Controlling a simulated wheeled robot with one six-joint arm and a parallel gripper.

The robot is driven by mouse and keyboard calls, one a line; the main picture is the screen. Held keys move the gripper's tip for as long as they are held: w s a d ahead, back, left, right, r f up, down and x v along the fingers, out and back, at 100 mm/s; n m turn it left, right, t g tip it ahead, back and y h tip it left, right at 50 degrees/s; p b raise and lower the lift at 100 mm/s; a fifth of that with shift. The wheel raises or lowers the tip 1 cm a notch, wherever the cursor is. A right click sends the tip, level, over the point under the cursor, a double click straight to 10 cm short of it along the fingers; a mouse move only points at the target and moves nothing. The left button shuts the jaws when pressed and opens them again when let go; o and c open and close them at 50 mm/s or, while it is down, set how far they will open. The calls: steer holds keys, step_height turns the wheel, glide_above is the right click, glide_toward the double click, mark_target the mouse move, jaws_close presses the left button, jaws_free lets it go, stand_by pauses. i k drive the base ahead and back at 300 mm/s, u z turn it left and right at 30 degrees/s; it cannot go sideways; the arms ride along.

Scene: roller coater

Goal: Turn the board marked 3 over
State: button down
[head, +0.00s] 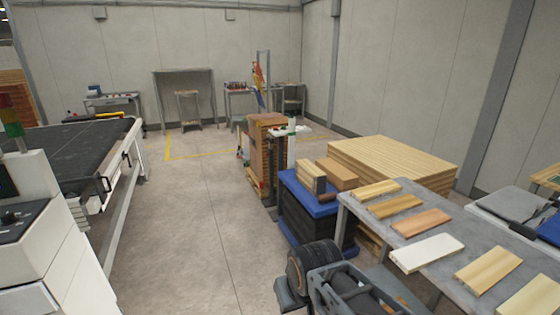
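Several flat boards lie in a row along the grey table at the right. From far to near they are a light wood board (377,189), a yellow-brown board (394,206), a reddish-brown board (422,222), a white board (427,253), a pale wood board (488,269) and another pale board (532,298) cut by the bottom edge. I cannot read a number on any of them, so I cannot tell which is marked 3. My gripper is not in view.
The grey table (362,207) has bare strips between boards. Left of it stand a blue-topped stand (302,193) with wooden blocks and a grey crate (336,292) beside dark rollers. A large wood stack (393,160) stands behind. A conveyor (70,145) is left; the middle floor is clear.

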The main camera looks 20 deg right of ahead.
mark_target(411, 258)
steer(key=z, duration=0.7)
steer(key=i, duration=1.55)
steer(key=z, duration=0.35)
